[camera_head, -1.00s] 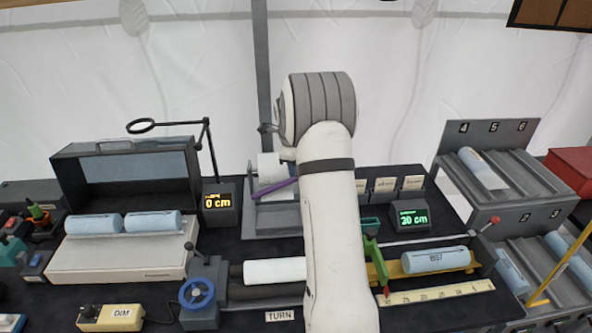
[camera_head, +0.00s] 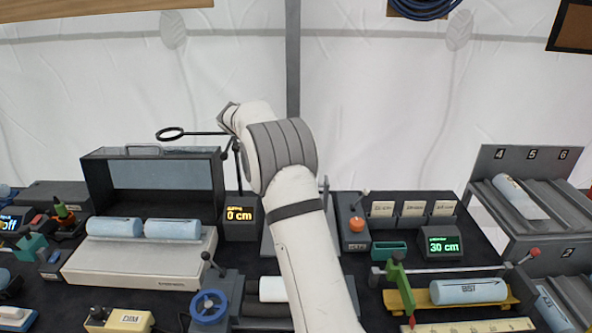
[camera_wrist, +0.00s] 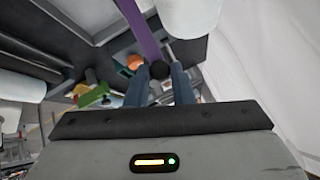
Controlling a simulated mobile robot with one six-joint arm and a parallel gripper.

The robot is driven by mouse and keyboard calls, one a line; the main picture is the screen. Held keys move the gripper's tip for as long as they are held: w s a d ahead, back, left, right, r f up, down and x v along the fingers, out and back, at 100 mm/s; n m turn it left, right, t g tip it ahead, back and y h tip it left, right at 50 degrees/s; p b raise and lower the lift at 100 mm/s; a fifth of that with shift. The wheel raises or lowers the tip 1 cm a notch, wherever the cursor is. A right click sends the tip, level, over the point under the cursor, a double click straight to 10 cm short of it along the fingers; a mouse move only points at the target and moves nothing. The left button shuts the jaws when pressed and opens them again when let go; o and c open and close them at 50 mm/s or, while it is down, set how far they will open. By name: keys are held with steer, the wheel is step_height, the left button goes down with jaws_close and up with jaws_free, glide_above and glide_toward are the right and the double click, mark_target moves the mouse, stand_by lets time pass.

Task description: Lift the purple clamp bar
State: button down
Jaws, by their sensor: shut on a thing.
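In the wrist view the purple clamp bar (camera_wrist: 141,30) runs from the top edge down towards my gripper (camera_wrist: 160,78). A round black knob (camera_wrist: 160,70) is at its near end, between my two blue-grey fingers, which are shut on it. A white roll (camera_wrist: 193,14) shows just right of the bar; whether they touch I cannot tell. In the head view my arm covers the bar and my gripper, and most of the grey stand behind them.
The hooded box (camera_head: 140,258) with two blue rolls stands left of my arm, with a ring on a stalk (camera_head: 171,133) above it. An orange knob (camera_head: 356,224), green tub (camera_head: 388,249) and slotted rack (camera_head: 520,225) stand to the right. The tent wall is behind.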

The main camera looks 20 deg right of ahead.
steer(key=shift+s+a+f, duration=0.1)
steer(key=shift+f, duration=0.15)
steer(key=c, duration=1.3)
jaws_free()
steer(key=shift+r, duration=0.1)
steer(key=shift+c, duration=0.2)
steer(key=shift+o, duration=0.4)
steer(key=b+v, duration=0.1)
steer(key=v, duration=0.6)
steer(key=shift+a+r, duration=0.25)
steer(key=shift+r, duration=0.05)
